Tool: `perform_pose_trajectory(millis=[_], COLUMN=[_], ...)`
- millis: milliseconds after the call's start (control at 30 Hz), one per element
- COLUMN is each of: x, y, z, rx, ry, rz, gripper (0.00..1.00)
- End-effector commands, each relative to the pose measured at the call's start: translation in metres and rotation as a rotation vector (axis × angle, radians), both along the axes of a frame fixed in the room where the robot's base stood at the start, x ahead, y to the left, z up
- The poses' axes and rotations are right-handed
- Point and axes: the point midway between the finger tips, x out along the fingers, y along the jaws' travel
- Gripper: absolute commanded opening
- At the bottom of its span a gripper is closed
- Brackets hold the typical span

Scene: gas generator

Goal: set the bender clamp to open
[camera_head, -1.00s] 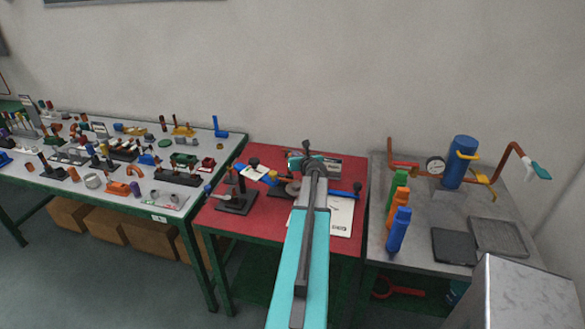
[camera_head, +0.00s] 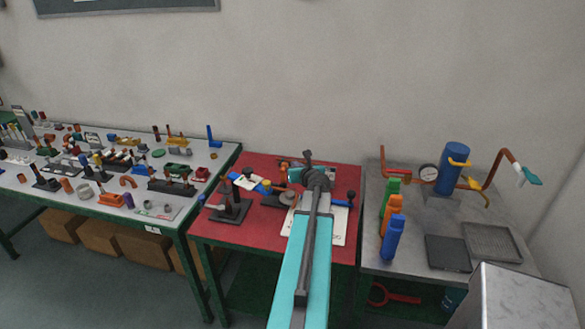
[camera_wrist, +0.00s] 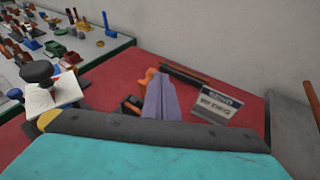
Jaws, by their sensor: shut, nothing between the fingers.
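The bender stands on the red table (camera_head: 262,233). In the head view its round disc and base (camera_head: 287,197) show left of my arm, and a blue handle with a black knob (camera_head: 350,197) shows on the right. My arm hides its middle. I cannot tell how the clamp is set. In the wrist view a black knob (camera_wrist: 38,72) stands over a white plate beside a yellow and blue part, left of my gripper. My gripper (camera_wrist: 160,85) shows there as purple-grey fingers, shut and empty, above the red table. In the head view my gripper's fingers are hidden behind the wrist.
A black stand (camera_head: 231,208) is left of the bender. A white sheet (camera_head: 338,222) lies under my arm. A labelled box (camera_wrist: 224,105) lies at the table's back. The left bench (camera_head: 150,215) is crowded; the grey table (camera_head: 410,255) holds colored bottles and a blue cylinder.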

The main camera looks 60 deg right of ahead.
Motion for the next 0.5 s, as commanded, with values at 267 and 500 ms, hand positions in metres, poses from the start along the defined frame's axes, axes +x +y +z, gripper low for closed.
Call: perform_pose_trajectory(millis=[267,500], x=[-0.02,-0.033], y=[0.02,0.031], z=[0.02,0.033], rx=[-0.003,-0.002], ry=[0.0,0.0], rz=[0.001,0.002], gripper=[0.0,0.0])
